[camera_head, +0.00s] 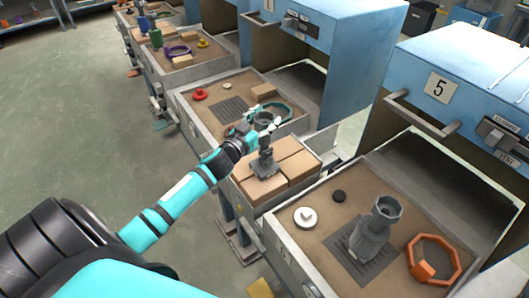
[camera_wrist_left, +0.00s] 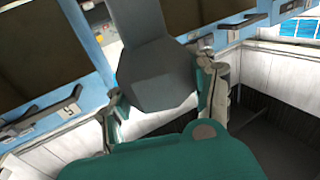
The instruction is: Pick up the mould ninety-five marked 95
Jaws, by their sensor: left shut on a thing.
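My left gripper (camera_head: 268,126) reaches in from the left over the brick stack between two trays. It is shut on a dark grey mould (camera_head: 265,163), with a wide foot below and a ring-shaped top at the fingers. I cannot tell if its foot touches the bricks. In the left wrist view the mould (camera_wrist_left: 155,75) is a dark, many-sided body between the fingers of my left gripper (camera_wrist_left: 160,92). No 95 mark is readable on it. A second grey mould (camera_head: 372,232) stands upright in the front tray. My right gripper is not in view.
Tan bricks (camera_head: 297,163) lie under the held mould. Blue ovens (camera_head: 460,90) line the right. The floor (camera_head: 90,130) at left is clear.

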